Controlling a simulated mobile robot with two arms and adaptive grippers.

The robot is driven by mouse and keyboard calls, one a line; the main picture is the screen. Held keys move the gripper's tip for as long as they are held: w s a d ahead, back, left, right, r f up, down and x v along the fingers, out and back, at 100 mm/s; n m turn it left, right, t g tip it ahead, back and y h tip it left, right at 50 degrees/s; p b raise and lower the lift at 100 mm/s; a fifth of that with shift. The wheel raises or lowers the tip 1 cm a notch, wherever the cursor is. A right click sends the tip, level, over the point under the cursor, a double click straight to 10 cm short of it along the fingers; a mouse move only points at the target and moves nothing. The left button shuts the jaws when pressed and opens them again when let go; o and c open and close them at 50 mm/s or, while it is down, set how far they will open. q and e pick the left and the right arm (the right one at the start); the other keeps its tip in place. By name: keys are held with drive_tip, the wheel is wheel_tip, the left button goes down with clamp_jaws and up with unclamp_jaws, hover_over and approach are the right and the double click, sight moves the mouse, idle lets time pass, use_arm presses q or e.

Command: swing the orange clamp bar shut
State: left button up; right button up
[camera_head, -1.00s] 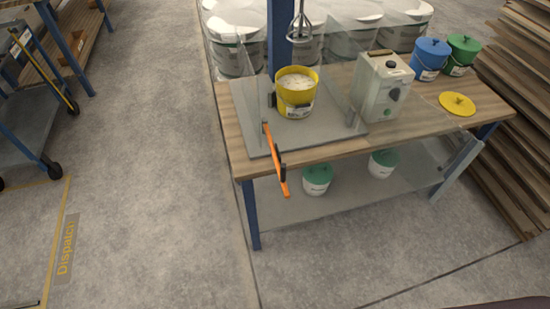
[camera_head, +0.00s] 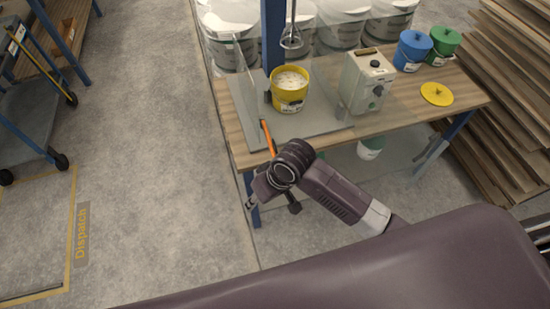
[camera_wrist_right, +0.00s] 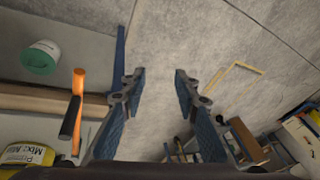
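The orange clamp bar (camera_head: 267,137) is hinged at the left front of the grey base plate (camera_head: 315,124) and juts out past the table's front edge. My right arm hides its outer end in the head view. In the right wrist view the orange bar (camera_wrist_right: 79,80) with its black grip (camera_wrist_right: 70,119) lies left of the fingers, outside them. My right gripper (camera_wrist_right: 157,82) is open and empty, beside the bar and apart from it. The yellow bucket (camera_head: 289,96) with pale contents stands on the plate under the mixer whisk (camera_head: 291,40). My left gripper is out of view.
A control box (camera_head: 366,82), blue bucket (camera_head: 412,52), green bucket (camera_head: 444,45) and yellow lid (camera_head: 437,94) sit on the wooden table (camera_head: 235,125). A clear panel stands left of the bucket. Stacked boards (camera_head: 510,100) are at right. Floor left of the table is clear.

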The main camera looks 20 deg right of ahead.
drive_tip(key=w+d+r+h, duration=0.1)
drive_tip(key=w+d+r, duration=0.1)
drive_tip(key=w+d, duration=0.1)
drive_tip(key=w+d+r+m+g+h+p, duration=0.1)
drive_tip(key=w+d+r, duration=0.2)
drive_tip(key=w+d+r+g+h, duration=0.1)
drive_tip(key=w+d+r, duration=0.2)
drive_tip(key=shift+w+r+m, duration=0.2)
drive_tip(key=shift+w+m, duration=0.1)
drive_tip(key=shift+m, duration=0.1)
drive_tip(key=shift+d, duration=0.2)
drive_tip(key=shift+f+p, duration=0.35)
wheel_tip(320, 180, down, 7)
drive_tip(key=shift+r+p, duration=0.1)
drive_tip(key=shift+p, duration=0.5)
drive_tip(key=shift+c, duration=0.7)
clamp_jaws()
drive_tip(key=shift+w, duration=0.1)
